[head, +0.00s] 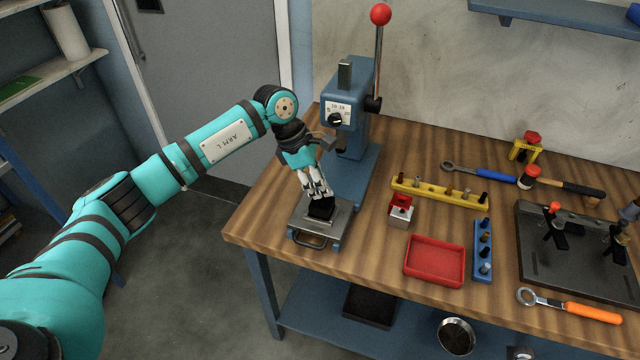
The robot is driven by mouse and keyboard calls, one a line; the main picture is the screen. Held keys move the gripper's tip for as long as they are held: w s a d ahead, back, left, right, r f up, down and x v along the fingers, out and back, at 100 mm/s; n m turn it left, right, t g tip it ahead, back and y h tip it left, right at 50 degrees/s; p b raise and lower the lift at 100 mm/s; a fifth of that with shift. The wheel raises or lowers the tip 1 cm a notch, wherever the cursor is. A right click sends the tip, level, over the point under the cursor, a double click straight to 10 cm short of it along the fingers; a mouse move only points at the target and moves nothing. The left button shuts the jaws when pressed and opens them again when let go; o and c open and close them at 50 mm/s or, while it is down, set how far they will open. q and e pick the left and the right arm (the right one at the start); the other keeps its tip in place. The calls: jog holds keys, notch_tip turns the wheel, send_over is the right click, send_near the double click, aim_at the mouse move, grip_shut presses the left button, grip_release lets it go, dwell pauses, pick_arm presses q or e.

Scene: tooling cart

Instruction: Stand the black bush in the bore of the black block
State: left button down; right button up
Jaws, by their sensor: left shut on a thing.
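The black block (321,211) sits on the grey plate at the foot of the blue press. My left gripper (320,194) reaches down from the left, directly above the block, with its fingers shut on the black bush. The bush is mostly hidden between the fingertips and looks dark against the block. The bore is hidden by the fingers, so I cannot tell whether the bush is above it or partly in it. My right gripper is not in view.
The blue arbor press (347,125) stands close behind my left gripper, its red-knobbed lever up. Tools and a dark fixture plate lie further right.

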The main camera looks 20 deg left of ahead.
pick_arm(q)
jog(key=shift+f+b, duration=0.4)
jog(key=shift+b, duration=0.15)
dwell(0.8)
jog(key=shift+f+b, duration=0.15)
jog(key=shift+b, duration=0.2)
dwell(0.6)
dwell(0.4)
jog(key=c, duration=0.9)
grip_release()
jog(key=shift+o, duration=0.2)
jog(key=shift+r+p, duration=1.25)
jog(key=shift+r, duration=1.8)
